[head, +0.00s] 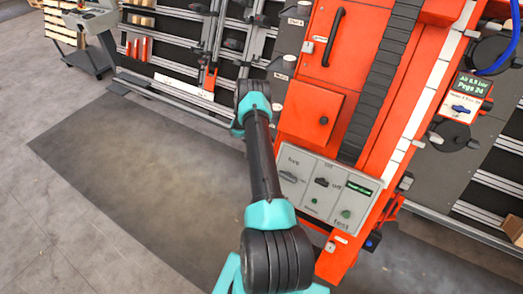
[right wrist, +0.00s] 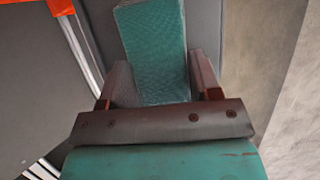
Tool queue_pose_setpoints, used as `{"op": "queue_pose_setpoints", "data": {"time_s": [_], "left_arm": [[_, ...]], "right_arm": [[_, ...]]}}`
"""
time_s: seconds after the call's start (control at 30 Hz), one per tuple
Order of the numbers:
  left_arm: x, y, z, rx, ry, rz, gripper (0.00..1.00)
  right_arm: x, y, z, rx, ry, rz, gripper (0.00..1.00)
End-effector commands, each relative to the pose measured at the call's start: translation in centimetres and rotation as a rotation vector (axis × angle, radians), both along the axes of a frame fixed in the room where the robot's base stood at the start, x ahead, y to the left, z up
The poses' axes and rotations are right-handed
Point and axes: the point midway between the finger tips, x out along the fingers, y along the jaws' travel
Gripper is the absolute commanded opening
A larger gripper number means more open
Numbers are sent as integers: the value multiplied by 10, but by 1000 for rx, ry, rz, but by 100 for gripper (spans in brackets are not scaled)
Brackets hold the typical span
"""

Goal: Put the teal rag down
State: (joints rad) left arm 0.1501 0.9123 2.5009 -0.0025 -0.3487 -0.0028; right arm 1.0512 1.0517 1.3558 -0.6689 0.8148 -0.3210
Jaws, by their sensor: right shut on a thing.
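The teal rag (right wrist: 155,50) shows in the right wrist view as a folded, textured teal strip. It stands out from between the two fingers of my right gripper (right wrist: 160,72), which is shut on it. The rag's lower end is hidden down between the fingers. In the head view neither the rag nor a gripper can be made out; only a dark arm link of mine with teal joints crosses the middle. My left gripper is in neither view.
An orange machine (head: 310,110) with a grey switch panel (head: 325,190) stands behind my arm. A small display unit (head: 466,97) is at right. A wheeled cart (head: 92,45) stands at upper left. The dark floor mat (head: 130,160) at left is clear.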

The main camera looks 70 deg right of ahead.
Motion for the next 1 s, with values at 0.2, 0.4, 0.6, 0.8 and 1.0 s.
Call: {"op": "queue_pose_setpoints", "data": {"time_s": [0.2, 0.4, 0.6, 0.8, 1.0], "left_arm": [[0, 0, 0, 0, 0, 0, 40], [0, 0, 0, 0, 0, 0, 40], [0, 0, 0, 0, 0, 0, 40], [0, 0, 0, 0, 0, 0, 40], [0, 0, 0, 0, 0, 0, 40]], "right_arm": [[0, 0, -3, 1, 1, 0, 59], [0, 0, -3, 1, 1, 0, 78], [0, 0, -3, 1, 1, 0, 83], [0, 0, 1, 0, 0, 0, 83], [7, -2, 18, -1, 0, 0, 83]]}}
